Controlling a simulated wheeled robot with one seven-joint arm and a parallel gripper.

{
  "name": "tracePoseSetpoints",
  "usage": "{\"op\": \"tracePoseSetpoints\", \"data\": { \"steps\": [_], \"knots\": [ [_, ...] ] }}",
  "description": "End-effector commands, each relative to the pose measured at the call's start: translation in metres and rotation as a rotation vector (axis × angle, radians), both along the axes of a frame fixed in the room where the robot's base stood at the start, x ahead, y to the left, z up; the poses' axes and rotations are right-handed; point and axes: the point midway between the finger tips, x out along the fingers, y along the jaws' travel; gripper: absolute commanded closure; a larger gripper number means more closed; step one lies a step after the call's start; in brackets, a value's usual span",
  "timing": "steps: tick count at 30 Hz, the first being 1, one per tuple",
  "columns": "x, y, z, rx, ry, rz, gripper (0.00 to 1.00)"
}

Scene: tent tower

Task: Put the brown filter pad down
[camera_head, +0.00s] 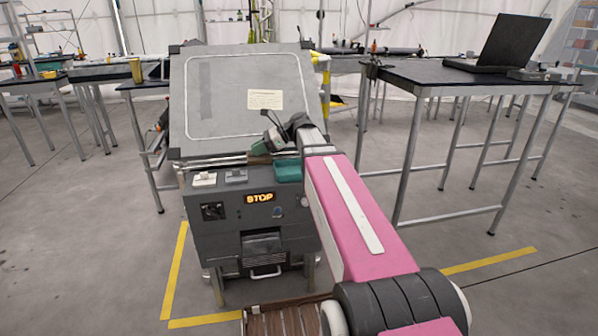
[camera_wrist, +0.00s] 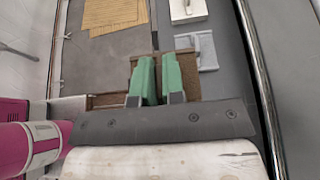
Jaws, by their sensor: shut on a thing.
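The brown filter pad (camera_wrist: 205,76) shows in the wrist view behind and to the right of my gripper's green fingers (camera_wrist: 158,80). A darker brown strip (camera_wrist: 104,101) shows to their left; I cannot tell whether it is part of the same pad. My gripper is shut on the pad, and its fingers hide the pad's middle. In the head view my gripper (camera_head: 274,142) is over the front ledge of the grey machine (camera_head: 255,221), with a little brown (camera_head: 260,159) showing below it. I cannot tell whether the pad touches the ledge.
A teal tray (camera_head: 288,171) sits on the ledge, right of the pad. The machine's tilted panel (camera_head: 228,100) rises behind. A black-topped table (camera_head: 450,76) stands at the right.

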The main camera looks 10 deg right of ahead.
Motion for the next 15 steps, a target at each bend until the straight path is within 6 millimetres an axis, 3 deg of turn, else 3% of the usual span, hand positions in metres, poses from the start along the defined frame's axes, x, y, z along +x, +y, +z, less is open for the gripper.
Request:
{"op": "tracePoseSetpoints", "data": {
  "steps": [5, 15],
  "knots": [
    [0.005, 0.0, 0.006, 0.001, 0.002, -0.001, 1.0],
    [0.031, -0.057, -0.03, 0.002, 0.002, -0.002, 1.0]
  ]
}}
